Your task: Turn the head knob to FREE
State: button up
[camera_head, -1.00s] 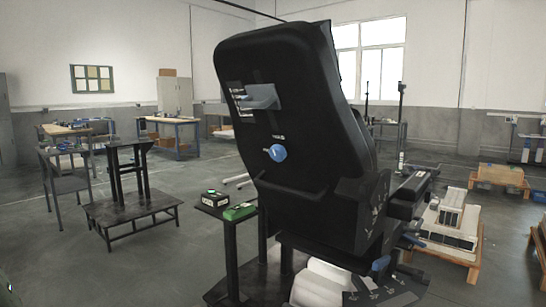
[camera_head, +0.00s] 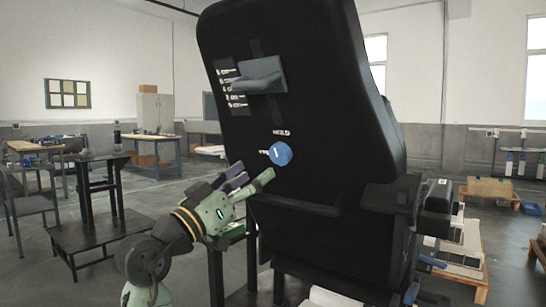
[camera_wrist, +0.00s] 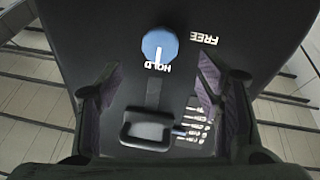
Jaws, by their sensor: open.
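The round blue head knob (camera_head: 281,153) sits on the black back of a chair (camera_head: 313,86), below a grey handle. In the wrist view the knob (camera_wrist: 160,45) carries a white pointer line aimed at the word HOLD. The word FREE (camera_wrist: 204,38) stands apart from the pointer, to its right in that view. My gripper (camera_head: 256,178) is open and empty, just left of and below the knob in the head view. In the wrist view its fingers (camera_wrist: 157,90) are spread on both sides, with the knob beyond them and not touched.
The grey handle (camera_head: 262,76) sticks out from the chair back above the knob; it also shows in the wrist view (camera_wrist: 148,130). A dark stand (camera_head: 105,205) is at the left. Floor around is partly open.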

aim_at(276, 156)
jog(key=p+x, duration=0.2)
jog(key=x, duration=0.6)
jog(key=shift+w+d+r, duration=0.1)
jog(key=shift+w+r, duration=0.05)
jog(key=shift+w, duration=0.05)
jog(key=shift+c, duration=0.5)
jog(key=c, duration=1)
